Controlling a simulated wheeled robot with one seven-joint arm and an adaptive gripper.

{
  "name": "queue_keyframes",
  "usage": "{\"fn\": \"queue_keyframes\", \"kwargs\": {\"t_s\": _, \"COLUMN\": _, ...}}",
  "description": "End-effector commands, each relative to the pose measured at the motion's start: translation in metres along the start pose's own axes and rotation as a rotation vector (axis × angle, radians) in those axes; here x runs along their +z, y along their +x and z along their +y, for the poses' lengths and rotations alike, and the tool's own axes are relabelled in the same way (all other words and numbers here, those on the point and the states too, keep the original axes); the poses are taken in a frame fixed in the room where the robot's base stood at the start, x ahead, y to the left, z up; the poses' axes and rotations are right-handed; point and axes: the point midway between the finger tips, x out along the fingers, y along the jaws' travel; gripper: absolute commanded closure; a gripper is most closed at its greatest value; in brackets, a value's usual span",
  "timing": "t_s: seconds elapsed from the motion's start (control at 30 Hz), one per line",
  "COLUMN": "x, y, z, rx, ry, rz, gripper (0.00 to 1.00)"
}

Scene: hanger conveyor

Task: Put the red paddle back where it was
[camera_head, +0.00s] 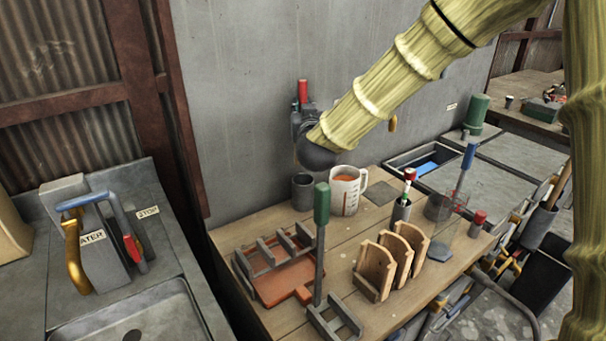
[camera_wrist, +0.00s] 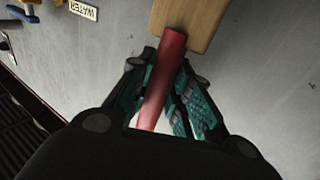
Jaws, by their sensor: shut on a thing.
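My gripper (camera_head: 304,108) is raised in front of the grey wall in the head view, above the back of the wooden table. It is shut on the red paddle by its red handle (camera_head: 302,91), which stands up above the fingers. In the wrist view the red handle (camera_wrist: 168,65) lies between the teal finger pads (camera_wrist: 165,100). The paddle's lower part is hidden by my gripper and arm. A green-handled paddle (camera_head: 321,205) stands upright at a grey slotted holder (camera_head: 336,323) at the table's front. A blue-handled paddle (camera_head: 468,157) stands farther right.
A sink (camera_head: 150,322) and tap block lie left.

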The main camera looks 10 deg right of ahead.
Motion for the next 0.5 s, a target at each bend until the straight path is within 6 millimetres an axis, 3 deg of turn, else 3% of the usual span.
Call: {"fn": "queue_keyframes", "kwargs": {"t_s": 0.5, "x": 0.088, "y": 0.000, "z": 0.000, "rx": 0.000, "ry": -0.001, "rz": -0.002, "gripper": 1.00}}
